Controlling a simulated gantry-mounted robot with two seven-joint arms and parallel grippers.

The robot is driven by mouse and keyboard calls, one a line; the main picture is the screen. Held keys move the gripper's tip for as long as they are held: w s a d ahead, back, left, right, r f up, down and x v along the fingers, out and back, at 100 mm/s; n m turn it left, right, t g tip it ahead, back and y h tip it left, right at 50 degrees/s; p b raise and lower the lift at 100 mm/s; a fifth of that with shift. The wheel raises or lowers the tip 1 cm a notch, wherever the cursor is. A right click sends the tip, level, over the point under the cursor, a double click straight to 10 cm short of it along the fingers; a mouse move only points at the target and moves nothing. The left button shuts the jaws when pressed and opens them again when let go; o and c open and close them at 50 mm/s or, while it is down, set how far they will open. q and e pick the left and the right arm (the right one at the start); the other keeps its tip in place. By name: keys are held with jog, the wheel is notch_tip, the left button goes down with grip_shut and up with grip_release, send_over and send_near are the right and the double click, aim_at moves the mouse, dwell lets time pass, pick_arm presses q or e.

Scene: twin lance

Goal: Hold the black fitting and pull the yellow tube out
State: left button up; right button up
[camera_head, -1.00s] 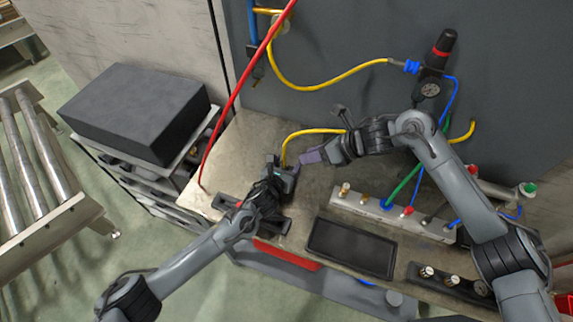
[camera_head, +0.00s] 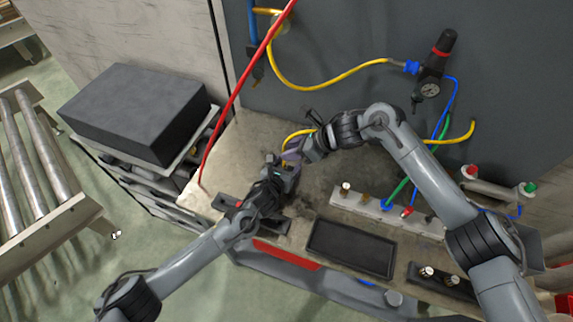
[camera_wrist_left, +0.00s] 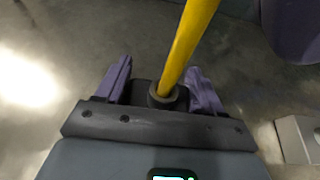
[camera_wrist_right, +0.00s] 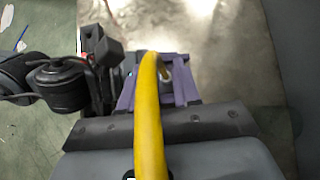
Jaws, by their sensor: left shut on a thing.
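The black fitting (camera_wrist_left: 163,97) sits between the purple fingers of my left gripper (camera_wrist_left: 162,88), which is shut on it. The yellow tube (camera_wrist_left: 190,40) rises out of the fitting's round collar. In the head view my left gripper (camera_head: 284,172) is low over the bench, and the tube (camera_head: 300,132) bends up and right behind my right gripper (camera_head: 293,153). In the right wrist view the tube (camera_wrist_right: 149,120) crosses in front of my right gripper (camera_wrist_right: 155,92), whose purple fingers are apart. The tube curls over there to a pale tip; the fitting is hidden in the head view.
A black tray (camera_head: 350,248) and a pale manifold block (camera_head: 375,208) with fittings and hoses lie to the right on the bench. A red hose (camera_head: 240,88) slants down at the left. A regulator with gauge (camera_head: 432,70) is on the back panel.

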jog(key=shift+x, duration=1.8)
grip_shut()
